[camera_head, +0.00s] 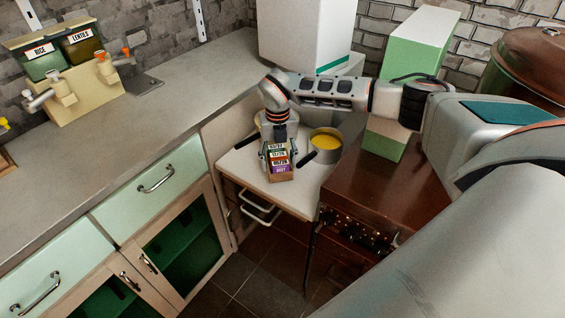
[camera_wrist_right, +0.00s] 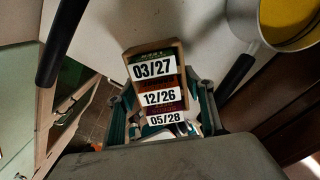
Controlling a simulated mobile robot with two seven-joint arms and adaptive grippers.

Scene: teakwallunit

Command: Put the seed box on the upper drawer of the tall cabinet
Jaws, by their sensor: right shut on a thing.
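The seed box (camera_head: 281,175) is a small brown box with coloured packets, standing upright in the head view above or at the front of a white top. In the wrist view the seed box (camera_wrist_right: 154,68) shows packets labelled 03/27, 12/26 and 05/28. My right gripper (camera_head: 279,158) points down and is shut on the seed box; its fingers flank the box in the wrist view. I cannot tell whether the box touches the white top. I cannot tell which unit is the tall cabinet, and no open upper drawer is clear. My left gripper is not in view.
A pan with yellow content (camera_head: 325,143) stands right of the box, its dark handle close to it. A dark brown stove-like unit (camera_head: 375,185) is at right. Light handles (camera_head: 259,205) show under the white top (camera_head: 240,165). Green-fronted drawers (camera_head: 150,180) line the left counter.

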